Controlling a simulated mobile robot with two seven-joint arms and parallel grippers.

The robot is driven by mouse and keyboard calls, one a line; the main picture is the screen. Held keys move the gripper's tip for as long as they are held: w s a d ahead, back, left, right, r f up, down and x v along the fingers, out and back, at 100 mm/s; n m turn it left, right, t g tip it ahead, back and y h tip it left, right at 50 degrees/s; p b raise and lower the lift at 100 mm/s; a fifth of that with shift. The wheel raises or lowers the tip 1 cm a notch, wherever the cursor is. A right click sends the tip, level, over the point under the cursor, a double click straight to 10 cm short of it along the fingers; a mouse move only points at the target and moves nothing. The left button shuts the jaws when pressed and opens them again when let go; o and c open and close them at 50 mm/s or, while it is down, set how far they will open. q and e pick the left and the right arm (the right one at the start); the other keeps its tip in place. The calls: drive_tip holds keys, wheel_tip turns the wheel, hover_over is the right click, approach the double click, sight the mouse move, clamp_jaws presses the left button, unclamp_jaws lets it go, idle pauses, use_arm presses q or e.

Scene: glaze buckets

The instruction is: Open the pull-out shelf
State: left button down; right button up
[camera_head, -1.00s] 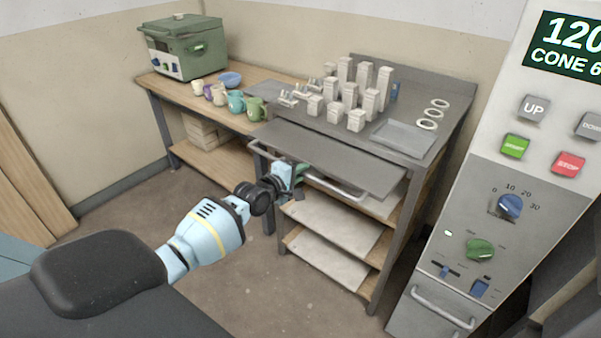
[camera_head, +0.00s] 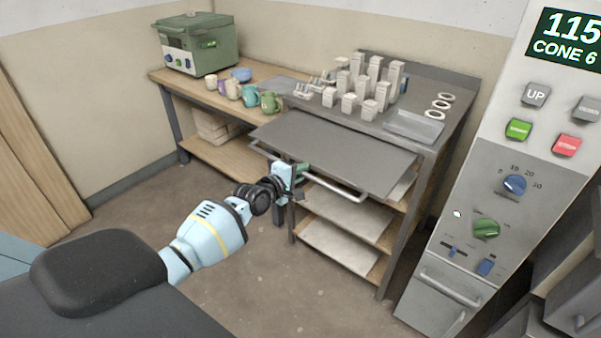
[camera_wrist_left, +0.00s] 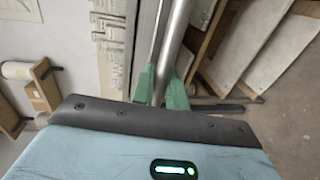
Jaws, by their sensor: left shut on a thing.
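The pull-out shelf (camera_head: 330,150) is a flat dark grey panel under the metal worktop, and it sticks out well past the worktop's front edge. A curved metal bar handle (camera_head: 335,190) runs along its front. My left gripper (camera_head: 298,170) is shut on this handle, left of its middle. In the left wrist view the green fingertips (camera_wrist_left: 162,88) sit on both sides of the handle bar (camera_wrist_left: 176,40). My right gripper is in neither view.
White kiln posts (camera_head: 362,85) and a grey tray (camera_head: 413,126) stand on the worktop. Mugs (camera_head: 251,96) and a green kiln (camera_head: 197,45) are on the wooden bench at left. A control panel (camera_head: 480,200) rises at right. Floor in front is clear.

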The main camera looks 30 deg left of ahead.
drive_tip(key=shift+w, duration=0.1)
use_arm(q)
drive_tip(key=c, duration=1.5)
unclamp_jaws()
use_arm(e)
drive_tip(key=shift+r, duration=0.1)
